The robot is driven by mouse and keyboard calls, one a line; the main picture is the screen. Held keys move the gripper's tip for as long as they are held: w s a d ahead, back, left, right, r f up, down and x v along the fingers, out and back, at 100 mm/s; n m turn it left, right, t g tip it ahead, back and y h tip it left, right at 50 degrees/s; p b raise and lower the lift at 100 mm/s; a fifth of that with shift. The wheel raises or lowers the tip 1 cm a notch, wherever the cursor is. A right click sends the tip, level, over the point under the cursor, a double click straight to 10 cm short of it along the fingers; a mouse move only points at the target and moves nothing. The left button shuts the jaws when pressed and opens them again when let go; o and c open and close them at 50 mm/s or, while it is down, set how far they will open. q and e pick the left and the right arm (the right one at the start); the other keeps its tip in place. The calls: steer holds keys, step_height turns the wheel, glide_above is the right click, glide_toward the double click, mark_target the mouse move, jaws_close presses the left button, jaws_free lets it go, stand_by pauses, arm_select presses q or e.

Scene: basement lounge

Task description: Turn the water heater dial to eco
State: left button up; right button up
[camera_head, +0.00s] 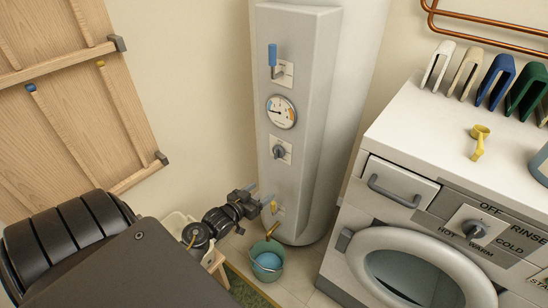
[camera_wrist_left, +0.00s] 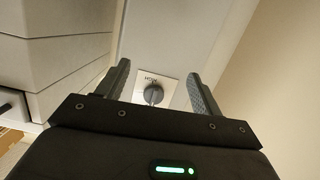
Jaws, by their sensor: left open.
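The white water heater (camera_head: 298,185) stands at the middle back in the head view. Its dark dial (camera_head: 279,151) sits on a pale square plate below a round gauge (camera_head: 281,111). In the left wrist view, the dial (camera_wrist_left: 153,94) shows ahead, between my open fingers and apart from them. A small word on its plate looks upside down; I cannot read the setting surely. My left gripper (camera_head: 262,195) is open and empty, below the dial near the heater's lower front. It also shows in the left wrist view (camera_wrist_left: 158,70). My right gripper is not in view.
A blue lever (camera_head: 272,55) is above the gauge; a yellow-handled tap (camera_head: 274,206) is low on the heater, near my gripper. A bucket (camera_head: 267,264) stands below. A washing machine (camera_head: 440,190) stands right, a wooden panel (camera_head: 75,110) left.

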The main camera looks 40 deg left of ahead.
mark_target(275, 152)
arm_select(q)
step_height(275, 152, up, 10)
steer(key=a+t, duration=0.2)
steer(key=shift+m, duration=0.4)
steer(key=w+p, duration=0.1)
steer(key=w, duration=1)
steer(key=shift+a+r, duration=0.1)
steer(key=c, duration=1)
steer(key=shift+o, duration=0.2)
